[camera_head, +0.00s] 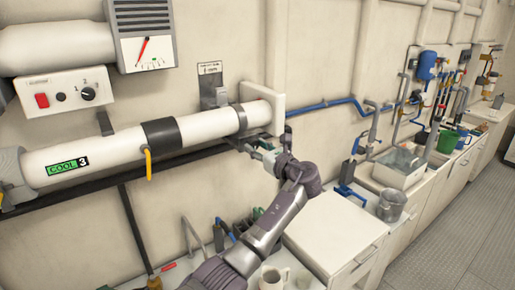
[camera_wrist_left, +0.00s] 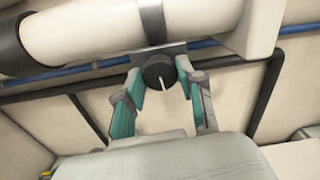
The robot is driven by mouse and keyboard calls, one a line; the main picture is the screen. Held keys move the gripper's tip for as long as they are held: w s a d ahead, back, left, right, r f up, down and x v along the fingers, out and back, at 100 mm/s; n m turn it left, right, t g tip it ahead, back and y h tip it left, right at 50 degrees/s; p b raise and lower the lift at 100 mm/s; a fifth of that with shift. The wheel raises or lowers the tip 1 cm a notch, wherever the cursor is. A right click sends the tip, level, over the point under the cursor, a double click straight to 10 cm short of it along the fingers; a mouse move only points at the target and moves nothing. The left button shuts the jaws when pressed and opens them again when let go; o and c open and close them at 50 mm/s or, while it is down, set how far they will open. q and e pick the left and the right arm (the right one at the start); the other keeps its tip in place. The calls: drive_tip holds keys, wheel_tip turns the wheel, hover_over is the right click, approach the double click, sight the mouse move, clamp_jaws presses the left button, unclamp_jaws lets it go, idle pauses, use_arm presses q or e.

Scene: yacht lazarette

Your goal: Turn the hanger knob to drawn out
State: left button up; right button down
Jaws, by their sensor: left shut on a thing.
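The hanger knob (camera_wrist_left: 158,72) is a dark round knob with a white pointer line, on a grey plate under the white pipe. In the left wrist view its pointer points down, slightly to the right. My left gripper (camera_head: 256,151) is under the right end of the pipe in the head view. In the left wrist view its two teal-padded fingers (camera_wrist_left: 160,76) stand on either side of the knob, shut on it. In the head view the knob cannot be made out behind the pipe and gripper. My right gripper is in neither view.
The white pipe (camera_head: 108,154) with a green COOL 3 label runs along the wall. A dark rail (camera_head: 100,177) runs below it. A switch box (camera_head: 62,93) and a dial gauge (camera_head: 146,50) are above. A white cabinet (camera_head: 335,232) stands below right.

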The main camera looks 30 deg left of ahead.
use_arm(q)
drive_tip(key=shift+r+m, duration=0.1)
drive_tip(key=shift+m, duration=0.4)
drive_tip(key=o, duration=1.2)
drive_tip(key=shift+c, duration=0.2)
drive_tip(key=v, duration=1.2)
